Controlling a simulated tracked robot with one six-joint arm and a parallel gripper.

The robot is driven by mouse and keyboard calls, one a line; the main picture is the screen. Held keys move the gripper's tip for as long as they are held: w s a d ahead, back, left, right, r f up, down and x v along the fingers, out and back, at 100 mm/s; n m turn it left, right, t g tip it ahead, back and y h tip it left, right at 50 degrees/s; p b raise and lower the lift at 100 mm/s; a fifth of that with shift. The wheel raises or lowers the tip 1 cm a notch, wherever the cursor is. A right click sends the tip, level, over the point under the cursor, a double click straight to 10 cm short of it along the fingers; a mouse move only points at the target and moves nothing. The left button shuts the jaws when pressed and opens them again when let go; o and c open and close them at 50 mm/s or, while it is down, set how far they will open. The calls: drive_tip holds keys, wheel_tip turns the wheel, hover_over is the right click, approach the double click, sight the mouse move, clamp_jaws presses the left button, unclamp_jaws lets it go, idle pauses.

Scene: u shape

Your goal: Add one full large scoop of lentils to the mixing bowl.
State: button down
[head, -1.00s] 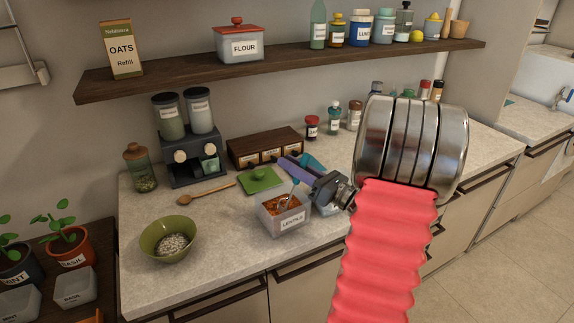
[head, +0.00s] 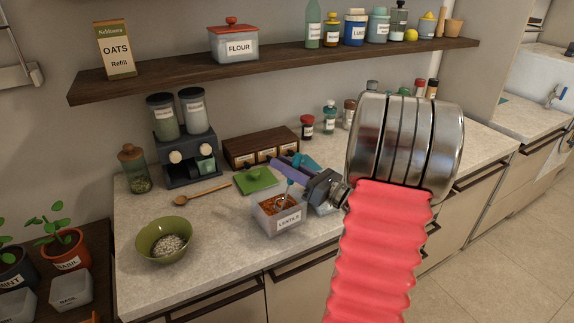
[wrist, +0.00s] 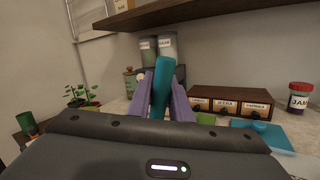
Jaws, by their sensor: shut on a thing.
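The lentils box (head: 289,221) is a clear, labelled container of orange lentils near the counter's front edge. My gripper (head: 286,167) has purple fingers and is over the back of this box. It is shut on the teal handle of a scoop (head: 289,184), which also shows upright between the fingers in the wrist view (wrist: 161,88). The scoop's lower end is in the box among the lentils; how full it is cannot be told. The green mixing bowl (head: 151,246) stands to the left with pale grains inside.
A green lid (head: 257,180) lies behind the box, with a wooden spoon (head: 200,194) to its left. Another teal item (wrist: 262,134) lies behind the gripper. A wooden drawer unit (head: 260,147) and dispenser (head: 187,170) stand behind. Counter between bowl and box is clear.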

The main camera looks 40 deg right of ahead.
drive_tip(key=shift+w+a+n+g, duration=0.95)
drive_tip(key=shift+a+n, duration=0.55)
drive_tip(key=shift+a, duration=1.3)
wheel_tip(320, 180, up, 13)
drive_tip(key=shift+w+f, duration=0.15)
drive_tip(key=shift+a, duration=0.1)
